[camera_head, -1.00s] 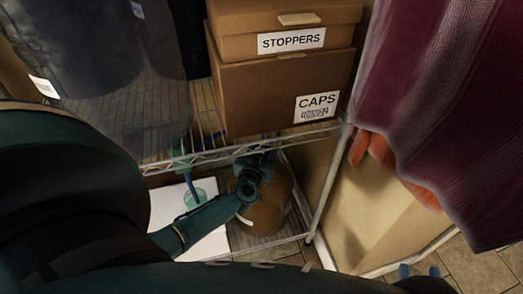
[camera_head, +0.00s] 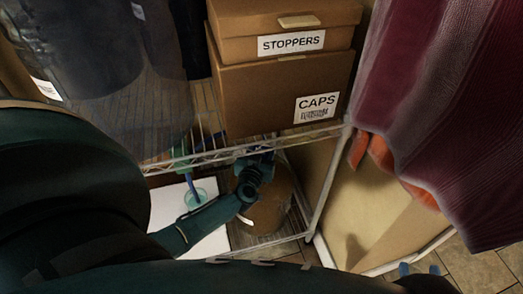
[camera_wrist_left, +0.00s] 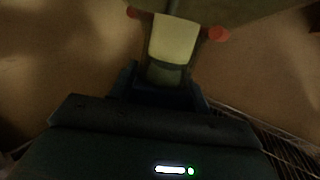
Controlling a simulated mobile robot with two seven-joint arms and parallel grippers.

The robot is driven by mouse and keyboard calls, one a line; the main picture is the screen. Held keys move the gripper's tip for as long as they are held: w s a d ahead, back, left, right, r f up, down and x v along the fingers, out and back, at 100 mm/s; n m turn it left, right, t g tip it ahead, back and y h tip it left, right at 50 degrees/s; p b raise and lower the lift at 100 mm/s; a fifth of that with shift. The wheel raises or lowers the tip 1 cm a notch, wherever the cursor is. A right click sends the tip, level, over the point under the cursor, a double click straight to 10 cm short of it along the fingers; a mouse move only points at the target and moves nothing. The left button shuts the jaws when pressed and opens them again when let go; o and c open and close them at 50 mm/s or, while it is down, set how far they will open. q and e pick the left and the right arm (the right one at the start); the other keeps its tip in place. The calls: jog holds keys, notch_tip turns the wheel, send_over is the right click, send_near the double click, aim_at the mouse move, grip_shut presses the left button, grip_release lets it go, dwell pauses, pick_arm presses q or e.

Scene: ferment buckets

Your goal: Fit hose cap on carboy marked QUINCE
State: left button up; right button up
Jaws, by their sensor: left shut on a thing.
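My left arm reaches under the wire shelf in the head view. My left gripper (camera_head: 262,158) is there above a brown rounded vessel (camera_head: 275,208); its fingertips are hidden. The left wrist view shows the gripper (camera_wrist_left: 166,82) shut on a pale piece (camera_wrist_left: 175,38) with a grey-green lower part; red round bits sit on either side. I cannot tell whether this is the hose cap. My right gripper (camera_head: 419,270) shows only two blue tips, spread apart with nothing between them, at the bottom right of the head view. No QUINCE mark is readable.
Boxes marked STOPPERS (camera_head: 291,42) and CAPS (camera_head: 316,107) stand on the wire shelf (camera_head: 228,151). Large clear vessels (camera_head: 90,85) stand left. A white sheet (camera_head: 170,205) lies below with a blue-green item (camera_head: 197,195). A maroon cloth (camera_head: 450,110) hangs right.

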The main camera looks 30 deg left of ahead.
dwell(0.3)
pick_arm(q)
jog(key=o, duration=1.1)
jog(key=shift+c, duration=0.2)
jog(key=p+v, duration=0.4)
jog(key=v, duration=0.9)
pick_arm(e)
jog(key=s+d+r+m, duration=0.1)
jog(key=r+m+g, duration=0.1)
jog(key=shift+s+d+r+h, duration=0.35)
jog(key=shift+d+h, duration=0.05)
pick_arm(q)
jog(key=shift+s, duration=0.1)
